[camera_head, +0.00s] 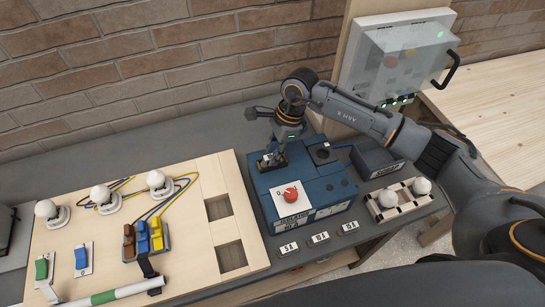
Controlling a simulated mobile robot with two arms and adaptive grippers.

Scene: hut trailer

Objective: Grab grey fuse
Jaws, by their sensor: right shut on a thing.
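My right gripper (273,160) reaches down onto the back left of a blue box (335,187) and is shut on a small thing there. That is where the grey fuse seems to be, but the fingers mostly hide it and its colour is unclear. I cannot tell whether it is still seated in the box. The box has a red knob (291,194) on a white plate, a dark round part at its back right and a label on its front. My left gripper is not in view.
A wooden board (190,280) with bulbs, coloured switches and wires lies left of the box. To the right are a dark box (375,158) and a checkered holder (388,212) with two white bulbs. A grey panel (400,60) with a clear cover stands behind.

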